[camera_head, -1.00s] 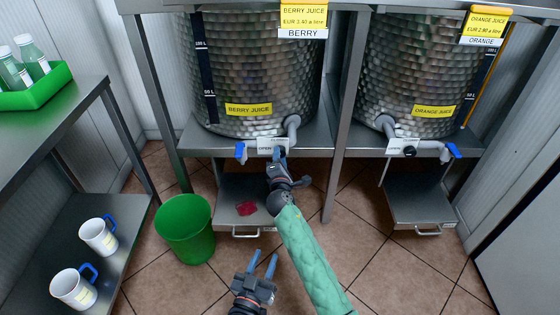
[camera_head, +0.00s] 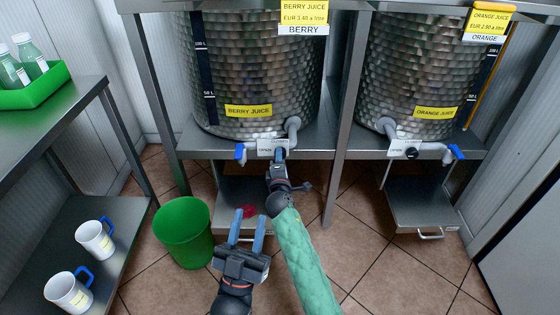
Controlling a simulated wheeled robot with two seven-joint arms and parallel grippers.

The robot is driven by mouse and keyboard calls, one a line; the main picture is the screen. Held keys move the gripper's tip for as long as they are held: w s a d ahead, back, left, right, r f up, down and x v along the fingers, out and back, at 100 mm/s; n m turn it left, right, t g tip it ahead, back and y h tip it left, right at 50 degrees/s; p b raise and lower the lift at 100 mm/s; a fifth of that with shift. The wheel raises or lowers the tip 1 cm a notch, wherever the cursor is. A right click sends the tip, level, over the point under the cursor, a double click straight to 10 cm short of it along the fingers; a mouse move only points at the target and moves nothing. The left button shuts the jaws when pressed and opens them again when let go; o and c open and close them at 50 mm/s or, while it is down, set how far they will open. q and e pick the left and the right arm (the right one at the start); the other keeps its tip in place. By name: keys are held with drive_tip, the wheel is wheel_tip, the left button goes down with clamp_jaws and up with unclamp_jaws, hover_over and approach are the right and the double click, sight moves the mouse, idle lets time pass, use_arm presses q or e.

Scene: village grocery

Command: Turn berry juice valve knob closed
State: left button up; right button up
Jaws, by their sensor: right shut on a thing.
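The berry juice tank (camera_head: 255,75) is a hammered metal drum on a steel stand, with a yellow "BERRY JUICE" label. Its pipe (camera_head: 293,130) runs down to a valve with a white open/closed plate (camera_head: 266,147) and a blue spout lever (camera_head: 240,152). My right gripper (camera_head: 280,156), on the green-sleeved arm, is at the valve just below the plate and is shut on the knob, which its fingers mostly hide. My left gripper (camera_head: 247,230) is open and empty, lower in the picture, its blue fingers pointing up toward the drip shelf.
A red patch (camera_head: 248,211) lies on the drip shelf (camera_head: 228,192) under the berry valve. A green bin (camera_head: 183,232) stands left of my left gripper. The orange juice tank (camera_head: 412,75) is at right. Mugs (camera_head: 95,240) stand on the left lower shelf.

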drive_tip(key=shift+f, duration=0.1)
drive_tip(key=o, duration=1)
use_arm(q)
drive_tip(key=f, duration=0.1)
drive_tip(key=w+f+g, duration=0.1)
drive_tip(key=f, duration=0.1)
drive_tip(key=w+f+g, duration=0.1)
drive_tip(key=f, duration=0.1)
drive_tip(key=shift+d+f+y+p, duration=0.25)
drive_tip(key=shift+d+y+p, duration=0.05)
drive_tip(key=shift+d, duration=0.1)
use_arm(e)
drive_tip(key=s, duration=0.7)
drive_tip(key=shift+s+f, duration=0.15)
drive_tip(key=shift+s, duration=0.25)
use_arm(q)
drive_tip(key=shift+r, duration=0.25)
